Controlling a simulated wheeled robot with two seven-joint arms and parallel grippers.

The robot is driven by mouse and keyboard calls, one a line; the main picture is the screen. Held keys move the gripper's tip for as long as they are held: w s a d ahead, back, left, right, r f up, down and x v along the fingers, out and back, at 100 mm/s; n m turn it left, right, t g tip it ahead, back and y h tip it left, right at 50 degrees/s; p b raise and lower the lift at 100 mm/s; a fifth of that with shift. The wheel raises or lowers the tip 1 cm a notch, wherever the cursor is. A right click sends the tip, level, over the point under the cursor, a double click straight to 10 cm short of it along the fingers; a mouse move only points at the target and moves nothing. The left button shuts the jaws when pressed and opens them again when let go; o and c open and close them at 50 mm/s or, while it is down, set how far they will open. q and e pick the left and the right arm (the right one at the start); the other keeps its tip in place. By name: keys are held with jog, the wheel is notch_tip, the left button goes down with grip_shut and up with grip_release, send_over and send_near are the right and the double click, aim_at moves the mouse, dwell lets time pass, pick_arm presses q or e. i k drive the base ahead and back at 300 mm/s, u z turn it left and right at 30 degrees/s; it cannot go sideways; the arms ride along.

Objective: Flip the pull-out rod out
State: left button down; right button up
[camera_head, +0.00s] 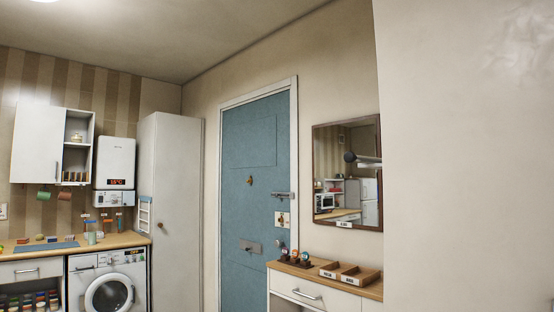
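I cannot clearly make out a pull-out rod. A small white rack with bars (144,214) is on the side of the tall white cabinet (175,210), left of centre, with a blue piece at its top. It is too small to tell whether any bar is folded in or out. Neither of my grippers is in view.
A blue door (250,170) with a metal latch (283,195) stands at centre. A worktop (130,238) over a washing machine (108,285) is at the left. A drawer unit (318,292) stands below a mirror (347,172). A bare wall (465,160) fills the right.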

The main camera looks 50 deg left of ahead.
aim_at(350, 157)
jog(key=u, duration=1.45)
jog(key=i, duration=2.35)
jog(key=z, duration=0.15)
